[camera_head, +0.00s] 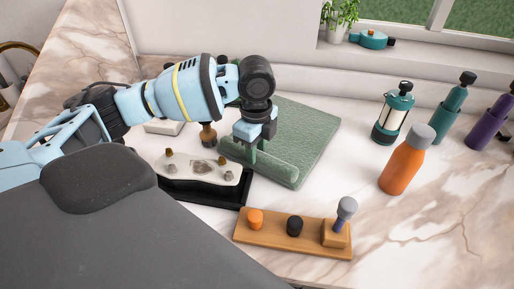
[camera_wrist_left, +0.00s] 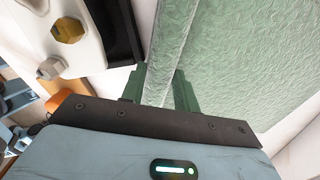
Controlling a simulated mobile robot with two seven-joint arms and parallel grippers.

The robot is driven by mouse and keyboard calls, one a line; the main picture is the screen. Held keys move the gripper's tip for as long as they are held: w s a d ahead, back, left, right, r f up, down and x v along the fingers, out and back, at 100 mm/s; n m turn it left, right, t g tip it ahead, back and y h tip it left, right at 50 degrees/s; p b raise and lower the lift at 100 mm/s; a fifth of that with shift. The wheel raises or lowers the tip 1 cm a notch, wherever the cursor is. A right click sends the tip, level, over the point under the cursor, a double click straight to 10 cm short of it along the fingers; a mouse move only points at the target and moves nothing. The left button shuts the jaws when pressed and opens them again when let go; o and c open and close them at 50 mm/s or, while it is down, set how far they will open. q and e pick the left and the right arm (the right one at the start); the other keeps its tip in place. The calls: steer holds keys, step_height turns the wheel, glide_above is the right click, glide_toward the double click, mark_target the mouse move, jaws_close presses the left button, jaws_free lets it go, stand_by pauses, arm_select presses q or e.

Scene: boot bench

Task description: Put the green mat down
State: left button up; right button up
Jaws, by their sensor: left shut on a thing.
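The green mat (camera_head: 310,128) is a textured sheet with a thick, raised near edge, over the marble counter behind the black tray. My left gripper (camera_head: 252,157) points down at that near edge and is shut on it. In the left wrist view the mat (camera_wrist_left: 235,60) fills the upper right, and its edge runs between the green fingers of my left gripper (camera_wrist_left: 160,90). The mat looks flat and close to the counter; I cannot tell whether all of it touches. My left arm hides part of its far left side. My right gripper is not in view.
A black tray (camera_head: 222,197) with a pale knobbed plate (camera_head: 200,170) lies close to the mat. A wooden board (camera_head: 268,236) with knobs lies in front. A lantern (camera_head: 393,113), orange bottle (camera_head: 407,160), teal bottle (camera_head: 452,110) and purple bottle (camera_head: 490,122) stand right. Counter between is clear.

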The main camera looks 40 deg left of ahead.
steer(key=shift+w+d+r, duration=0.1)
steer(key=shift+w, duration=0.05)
arm_select(q)
steer(key=o, duration=1.1)
steer(key=shift+r, duration=0.3)
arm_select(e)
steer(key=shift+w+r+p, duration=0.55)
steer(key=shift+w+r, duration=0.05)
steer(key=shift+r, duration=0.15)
arm_select(q)
steer(key=shift+r, duration=5.75)
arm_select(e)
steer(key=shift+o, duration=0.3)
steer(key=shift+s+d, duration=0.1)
